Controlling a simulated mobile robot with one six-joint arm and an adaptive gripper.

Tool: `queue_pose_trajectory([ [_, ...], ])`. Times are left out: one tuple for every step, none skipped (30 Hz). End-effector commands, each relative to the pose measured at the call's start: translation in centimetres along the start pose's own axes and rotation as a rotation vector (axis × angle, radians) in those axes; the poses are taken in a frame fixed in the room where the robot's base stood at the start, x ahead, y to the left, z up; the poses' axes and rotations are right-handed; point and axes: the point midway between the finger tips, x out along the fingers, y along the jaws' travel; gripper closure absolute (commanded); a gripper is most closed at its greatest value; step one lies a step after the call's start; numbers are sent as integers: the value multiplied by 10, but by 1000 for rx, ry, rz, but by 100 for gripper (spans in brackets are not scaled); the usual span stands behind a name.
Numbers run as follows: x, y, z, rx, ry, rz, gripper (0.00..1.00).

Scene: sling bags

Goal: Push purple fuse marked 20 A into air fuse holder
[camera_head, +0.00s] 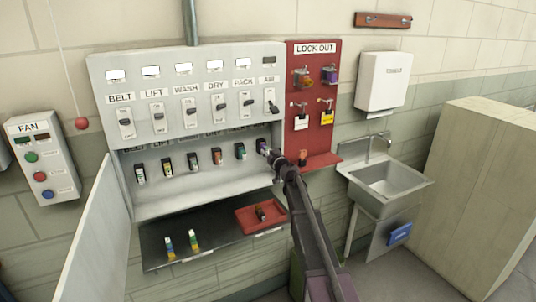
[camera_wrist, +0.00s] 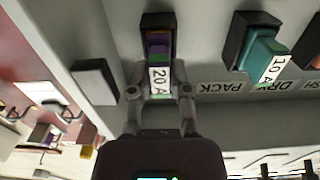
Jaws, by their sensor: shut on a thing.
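The purple fuse marked 20 A (camera_wrist: 159,78) is between my gripper's fingertips (camera_wrist: 160,92), its white label facing the wrist camera. Its purple end lines up with the black fuse holder (camera_wrist: 157,22) and appears to be at or inside its mouth; how deep it sits I cannot tell. In the head view my gripper (camera_head: 270,156) is at the right end of the holder row, below the AIR switch (camera_head: 270,107). The fuse shows there as a small purple and white piece (camera_head: 262,146), partly hidden by my gripper.
A teal 10 A fuse (camera_wrist: 262,57) stands in the neighbouring PACK holder. Several other filled holders run left. Below, a dark shelf (camera_head: 160,256) carries two loose fuses and a red tray (camera_head: 268,226) with a dark item. A red lockout board (camera_head: 313,130) stands close at right.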

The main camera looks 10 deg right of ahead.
Motion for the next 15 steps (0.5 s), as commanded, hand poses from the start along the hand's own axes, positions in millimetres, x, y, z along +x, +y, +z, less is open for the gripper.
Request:
queue_pose_trajectory([
  [1, 0, 0, 0, 0, 0, 100],
  [2, 0, 0, 0, 0, 0, 100],
  [3, 0, 0, 0, 0, 0, 100],
  [3, 0, 0, 0, 0, 0, 100],
  [4, 0, 0, 0, 0, 0, 100],
  [4, 0, 0, 0, 0, 0, 100],
  [5, 0, 0, 0, 0, 0, 100],
  [5, 0, 0, 0, 0, 0, 100],
  [6, 0, 0, 0, 0, 0, 100],
  [6, 0, 0, 0, 0, 0, 100],
  [7, 0, 0, 0, 0, 0, 100],
  [8, 0, 0, 0, 0, 0, 100],
  [8, 0, 0, 0, 0, 0, 100],
  [8, 0, 0, 0, 0, 0, 100],
  [9, 0, 0, 0, 0, 0, 73],
])
